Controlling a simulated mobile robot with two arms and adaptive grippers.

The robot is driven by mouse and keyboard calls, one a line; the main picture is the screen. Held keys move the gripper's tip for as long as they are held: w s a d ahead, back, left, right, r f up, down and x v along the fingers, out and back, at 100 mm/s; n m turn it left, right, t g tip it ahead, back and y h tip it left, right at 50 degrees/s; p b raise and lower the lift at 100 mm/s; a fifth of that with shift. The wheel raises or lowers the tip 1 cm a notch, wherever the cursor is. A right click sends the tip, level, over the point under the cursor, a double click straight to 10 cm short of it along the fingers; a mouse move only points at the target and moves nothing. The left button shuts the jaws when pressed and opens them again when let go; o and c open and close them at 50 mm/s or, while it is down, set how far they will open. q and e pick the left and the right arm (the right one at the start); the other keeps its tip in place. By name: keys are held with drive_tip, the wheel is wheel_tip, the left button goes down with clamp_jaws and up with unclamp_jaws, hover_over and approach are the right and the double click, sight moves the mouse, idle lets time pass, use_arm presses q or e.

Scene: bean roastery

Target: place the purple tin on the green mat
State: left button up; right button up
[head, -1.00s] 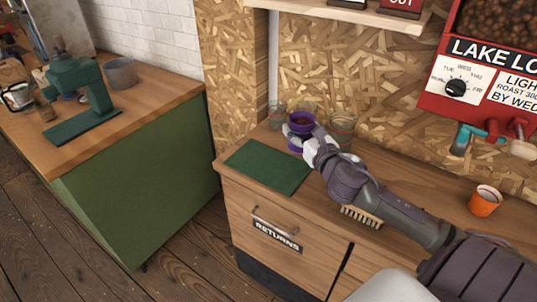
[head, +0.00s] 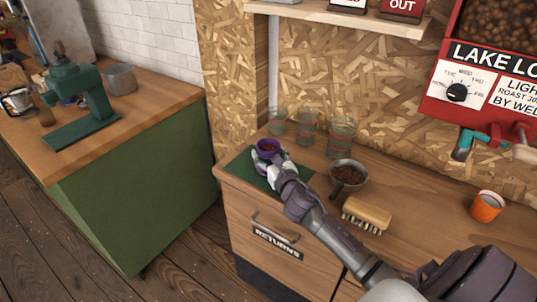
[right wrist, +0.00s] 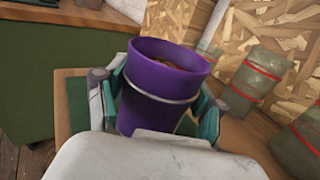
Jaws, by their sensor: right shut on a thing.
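The purple tin (head: 267,147), with brown contents, is in my right gripper (head: 270,163), over the green mat (head: 240,167) on the wooden counter. In the right wrist view the purple tin (right wrist: 165,85) stands upright between the two fingers of the right gripper (right wrist: 160,100), which is shut around it. Part of the green mat (right wrist: 77,100) shows left of the tin there. I cannot tell whether the tin's base touches the mat. The tin and arm hide part of the mat. My left gripper is not in view.
Several glasses with red bands (head: 308,125) stand behind, along the wall. An orange cup (head: 487,206) stands farther right. The counter's front edge is close to the mat.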

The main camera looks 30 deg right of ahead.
drive_tip(key=o, duration=1.4)
drive_tip(key=shift+f, duration=0.1)
drive_tip(key=shift+r, duration=0.25)
drive_tip(key=s, duration=0.3)
drive_tip(key=s+a, duration=0.1)
drive_tip(key=s, duration=0.3)
drive_tip(key=s+a+b, duration=0.1)
drive_tip(key=s, duration=0.2)
drive_tip(key=shift+s+f, duration=0.2)
drive_tip(key=shift+s+a+r, duration=0.1)
drive_tip(key=shift+s+a, duration=0.05)
drive_tip(key=shift+s, duration=0.6)
